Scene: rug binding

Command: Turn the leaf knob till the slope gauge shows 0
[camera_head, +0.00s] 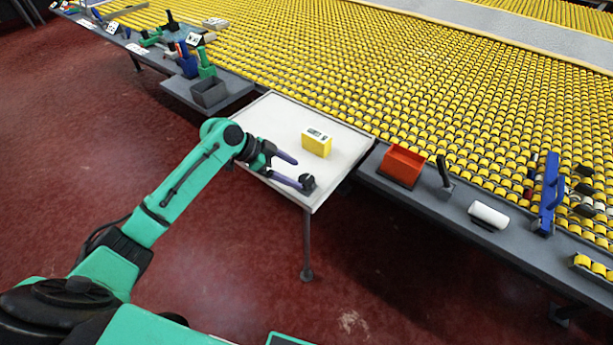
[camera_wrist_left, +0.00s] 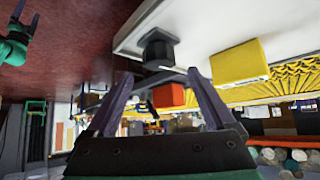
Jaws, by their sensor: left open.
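The black leaf knob (camera_head: 307,182) sits at the near corner of the pale leaf (camera_head: 270,122). It also shows in the left wrist view (camera_wrist_left: 157,48). The yellow slope gauge (camera_head: 317,143) stands on the leaf, with a small pale display too small to read. It shows in the left wrist view (camera_wrist_left: 238,63) as well. My left gripper (camera_head: 298,174) is open, its purple fingers spread, with one fingertip close beside the knob in the head view. In the wrist view the knob appears just beyond the fingertips (camera_wrist_left: 160,75); I cannot tell whether they touch it.
A red-orange bin (camera_head: 402,165), a dark upright handle (camera_head: 445,172), a white roll (camera_head: 488,214) and a blue tool (camera_head: 549,190) line the rail at right. A grey box (camera_head: 208,92) stands at left. A teal arm part of mine shows at the wrist view's upper left.

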